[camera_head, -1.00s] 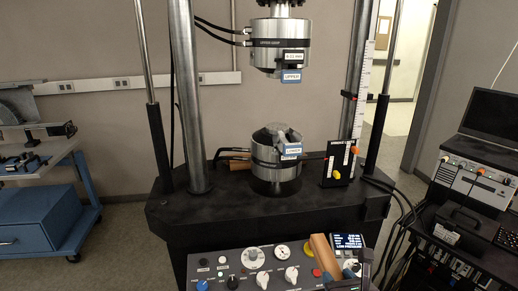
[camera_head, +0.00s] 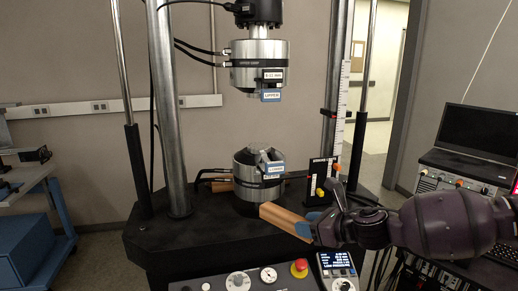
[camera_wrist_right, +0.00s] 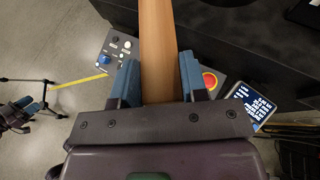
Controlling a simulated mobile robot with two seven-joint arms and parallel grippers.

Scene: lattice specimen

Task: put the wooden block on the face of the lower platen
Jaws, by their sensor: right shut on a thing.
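The wooden block (camera_head: 285,219) is a long light-brown bar, held out toward the left and slightly tilted in the head view. My right gripper (camera_head: 311,230) is shut on its near end. The right wrist view shows the block (camera_wrist_right: 158,45) between the two blue fingers of the gripper (camera_wrist_right: 158,80). The lower platen (camera_head: 246,192) is a metal cylinder with a "LOWER" label, just beyond and left of the block. Grey jaw-like pieces sit on its top, so its face is partly hidden. The block is apart from that top, lower and nearer to me.
The upper grip (camera_head: 258,65) hangs above. A black stand with coloured knobs (camera_head: 322,180) is right of the lower platen. Another wooden piece (camera_head: 221,187) lies behind it at left. The control panel (camera_head: 245,282) with a red button (camera_head: 299,268) is in front.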

